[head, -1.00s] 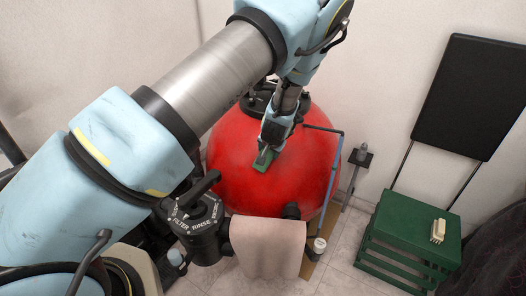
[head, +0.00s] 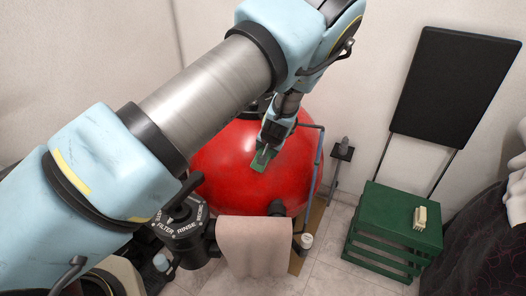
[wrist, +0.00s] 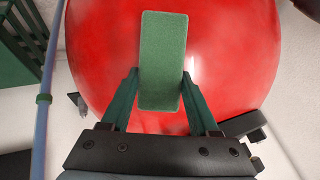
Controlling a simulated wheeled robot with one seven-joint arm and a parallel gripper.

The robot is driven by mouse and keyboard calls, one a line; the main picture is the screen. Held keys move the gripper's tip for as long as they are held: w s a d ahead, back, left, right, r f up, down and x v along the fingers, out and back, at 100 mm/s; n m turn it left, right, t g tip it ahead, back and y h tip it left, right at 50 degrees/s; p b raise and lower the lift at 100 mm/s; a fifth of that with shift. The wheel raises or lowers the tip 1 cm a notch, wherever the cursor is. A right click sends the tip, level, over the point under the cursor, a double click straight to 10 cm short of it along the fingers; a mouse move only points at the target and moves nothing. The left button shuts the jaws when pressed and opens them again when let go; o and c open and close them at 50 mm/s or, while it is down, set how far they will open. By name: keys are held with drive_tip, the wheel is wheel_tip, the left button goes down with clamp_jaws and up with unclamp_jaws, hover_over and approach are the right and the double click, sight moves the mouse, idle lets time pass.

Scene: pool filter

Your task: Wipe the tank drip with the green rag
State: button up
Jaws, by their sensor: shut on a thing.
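The green rag (head: 259,163) is a flat, upright pad in my gripper (head: 267,148), against or very near the front of the red tank (head: 220,165); I cannot tell whether it touches. In the wrist view the rag (wrist: 162,50) stands between the two green fingers of my gripper (wrist: 160,77), which are shut on its lower part. The tank (wrist: 235,45) fills the background there. Pale smudges show right of the rag; I cannot tell a drip from a reflection. The surface behind the rag is hidden.
A pinkish cloth (head: 254,246) hangs in front of the tank. A black filter valve (head: 180,235) is at its lower left, and a blue pipe (head: 318,170) runs down its right side. A green slatted crate (head: 385,215) with a pale brush (head: 420,217) stands at right.

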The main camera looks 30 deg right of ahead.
sight(254, 152)
drive_tip(key=shift+w+a, duration=1.35)
drive_tip(key=shift+a, duration=0.1)
drive_tip(key=shift+w+a+b, duration=0.15)
drive_tip(key=shift+w+a, duration=0.55)
drive_tip(key=shift+a, duration=0.3)
drive_tip(key=shift+w+a+b, duration=0.1)
drive_tip(key=shift+w+a, duration=0.6)
drive_tip(key=shift+a, duration=0.25)
drive_tip(key=shift+w+a+b, duration=0.15)
drive_tip(key=shift+w+a, duration=0.55)
drive_tip(key=shift+a, duration=0.3)
drive_tip(key=s+a+r+p, duration=0.4)
drive_tip(key=s, duration=0.1)
drive_tip(key=shift+r, duration=0.4)
drive_tip(key=shift+s, duration=0.1)
